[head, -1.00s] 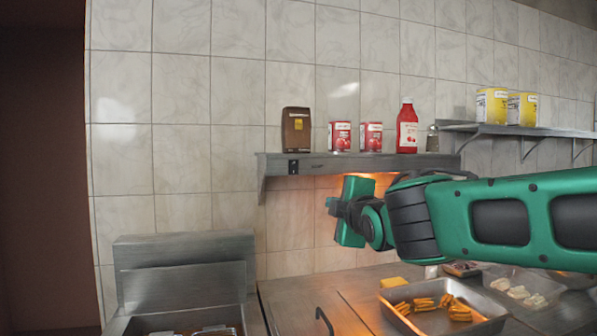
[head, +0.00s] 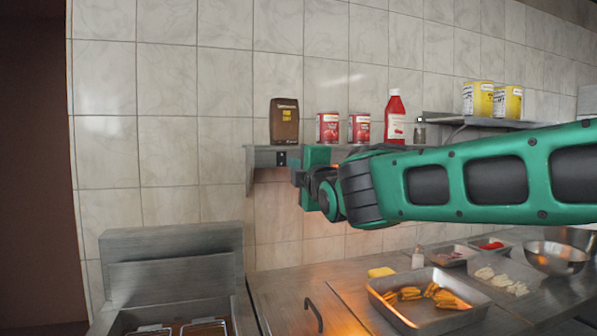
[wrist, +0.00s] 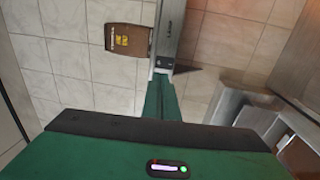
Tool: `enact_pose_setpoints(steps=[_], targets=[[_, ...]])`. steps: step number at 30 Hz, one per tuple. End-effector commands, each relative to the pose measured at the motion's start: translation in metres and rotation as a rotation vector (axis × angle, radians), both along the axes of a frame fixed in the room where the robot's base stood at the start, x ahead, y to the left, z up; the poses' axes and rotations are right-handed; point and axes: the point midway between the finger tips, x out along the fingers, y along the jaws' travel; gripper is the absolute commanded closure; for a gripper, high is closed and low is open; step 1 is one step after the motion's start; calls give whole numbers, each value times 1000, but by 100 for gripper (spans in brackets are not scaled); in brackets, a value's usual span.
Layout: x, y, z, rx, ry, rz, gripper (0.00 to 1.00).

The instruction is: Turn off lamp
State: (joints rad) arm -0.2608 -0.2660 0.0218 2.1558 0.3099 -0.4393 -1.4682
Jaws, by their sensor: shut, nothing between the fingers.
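The shelf (head: 262,158) on the tiled wall carries a small black switch (head: 281,158) at the left of its front edge. Orange light glows below the shelf on the wall and counter; the lamp itself is hidden. In the wrist view the shelf (wrist: 182,30) bears the printed word LAMP. My gripper (head: 297,178) is at the shelf's left part, just right of and below the switch in the head view. In the wrist view my shut, empty gripper (wrist: 163,82) points at the shelf's switch end. Whether it touches the switch cannot be told.
On the shelf stand a brown box (head: 284,121), red cans (head: 328,127) and a red bottle (head: 395,118). Yellow cans (head: 478,98) stand on a shelf to the right. Below are a food tray (head: 425,318) and a fryer (head: 172,270). The wall left of the shelf is clear.

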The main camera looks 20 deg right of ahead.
Motion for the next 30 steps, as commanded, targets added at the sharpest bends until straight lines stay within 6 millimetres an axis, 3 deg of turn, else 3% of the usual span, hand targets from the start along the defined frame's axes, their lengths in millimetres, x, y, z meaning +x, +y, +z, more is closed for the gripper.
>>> enact_pose_setpoints(steps=[9, 15, 21, 30], targets=[[57, -1, 6, -1, 1, -2, 100], [83, -1, 9, -1, 1, -2, 100], [96, -1, 11, -1, 1, -1, 100], [97, -1, 11, -1, 1, -1, 100]])
